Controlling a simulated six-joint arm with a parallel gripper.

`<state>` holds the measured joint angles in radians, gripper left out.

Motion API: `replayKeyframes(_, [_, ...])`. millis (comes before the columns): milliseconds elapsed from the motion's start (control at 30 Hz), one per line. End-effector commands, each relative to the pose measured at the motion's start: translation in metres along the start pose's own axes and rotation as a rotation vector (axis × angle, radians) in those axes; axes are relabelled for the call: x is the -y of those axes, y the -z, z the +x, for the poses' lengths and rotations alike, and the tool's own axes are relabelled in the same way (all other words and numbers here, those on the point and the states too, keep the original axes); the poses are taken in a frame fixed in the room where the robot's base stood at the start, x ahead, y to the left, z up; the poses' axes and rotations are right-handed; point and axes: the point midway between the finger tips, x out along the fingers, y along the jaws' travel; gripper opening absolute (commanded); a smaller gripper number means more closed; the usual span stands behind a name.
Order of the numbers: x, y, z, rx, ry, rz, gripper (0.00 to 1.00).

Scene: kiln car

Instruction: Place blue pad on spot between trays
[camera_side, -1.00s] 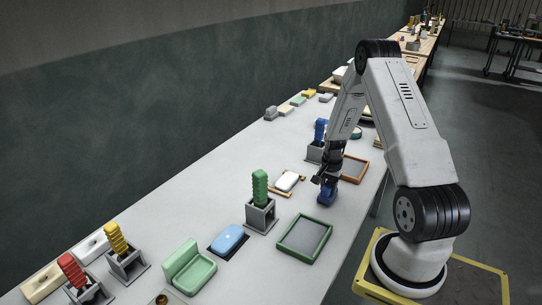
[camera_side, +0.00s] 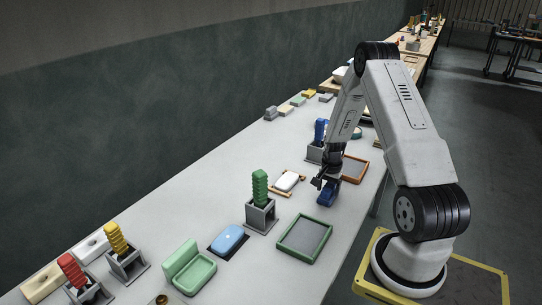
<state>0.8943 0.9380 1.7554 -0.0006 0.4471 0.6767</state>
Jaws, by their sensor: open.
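A dark blue pad (camera_side: 327,196) stands on the grey table between the green-framed tray (camera_side: 283,244) and the orange-framed tray (camera_side: 342,175). It appears to rest on the table and touches neither tray. My gripper (camera_side: 325,182) is open at the top of the pad, close to it. The gripper partly covers the pad's upper part, and I cannot tell whether a finger touches it. The spot's marking beneath the pad is hidden. Both trays look empty.
A white bar on a wooden rack (camera_side: 287,181) and a green ribbed piece in a grey holder (camera_side: 260,187) stand left of the gripper. A blue piece in a holder (camera_side: 320,130) stands just behind. A light blue bar (camera_side: 228,239) lies on a dark mat at front.

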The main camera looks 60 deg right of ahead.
Motion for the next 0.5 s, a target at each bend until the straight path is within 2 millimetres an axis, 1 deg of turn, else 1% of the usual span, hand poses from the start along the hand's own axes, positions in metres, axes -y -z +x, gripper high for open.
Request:
replayKeyframes(267, [0.0, 0.001, -0.012, -0.002, 0.001, 0.0, 0.79])
replayKeyframes(500, [0.001, 0.001, -0.038, -0.003, 0.002, 0.0, 0.79])
